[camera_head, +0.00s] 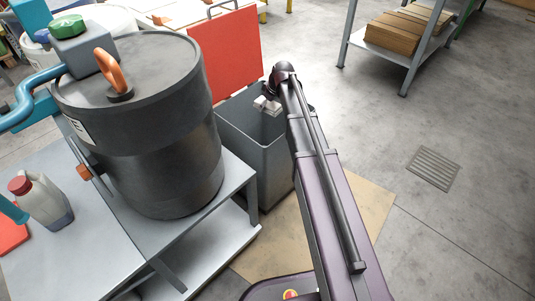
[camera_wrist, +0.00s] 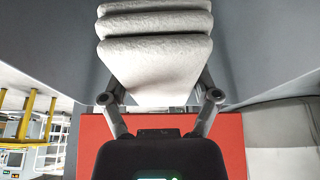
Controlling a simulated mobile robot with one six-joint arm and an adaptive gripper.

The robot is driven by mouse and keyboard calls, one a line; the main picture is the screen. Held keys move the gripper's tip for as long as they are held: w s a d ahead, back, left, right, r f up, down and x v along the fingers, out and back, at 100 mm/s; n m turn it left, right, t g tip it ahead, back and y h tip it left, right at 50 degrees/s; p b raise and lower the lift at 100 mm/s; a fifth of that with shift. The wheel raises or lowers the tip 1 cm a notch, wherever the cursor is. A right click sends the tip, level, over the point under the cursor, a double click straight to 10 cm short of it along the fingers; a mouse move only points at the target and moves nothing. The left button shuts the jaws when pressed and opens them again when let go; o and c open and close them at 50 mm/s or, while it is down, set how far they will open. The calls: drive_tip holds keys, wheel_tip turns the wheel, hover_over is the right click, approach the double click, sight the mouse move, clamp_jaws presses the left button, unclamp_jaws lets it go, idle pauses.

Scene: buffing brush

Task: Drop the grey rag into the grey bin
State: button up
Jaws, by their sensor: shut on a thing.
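The grey rag is a folded, pale, rough cloth (camera_wrist: 155,55) filling the upper middle of the wrist view. My gripper (camera_wrist: 160,96) is shut on it, with a finger at each side; the fingertips are partly hidden. In the head view the rag (camera_head: 263,104) shows as a small pale patch at my arm's end, over or within the mouth of the grey bin (camera_head: 255,150). The bin is a square, open-topped container with a raised red lid (camera_head: 226,57) at its back. I cannot tell how deep the rag sits. My arm hides the bin's right side.
A large dark drum (camera_head: 140,120) stands on a grey metal bench (camera_head: 240,172) left of the bin. A plastic jug (camera_head: 42,200) stands at the far left. A shelf with cardboard (camera_head: 400,35) is at the back right. Open concrete floor lies right of my arm.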

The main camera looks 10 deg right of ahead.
drive_tip(key=o, duration=0.8)
drive_tip(key=shift+r, duration=0.1)
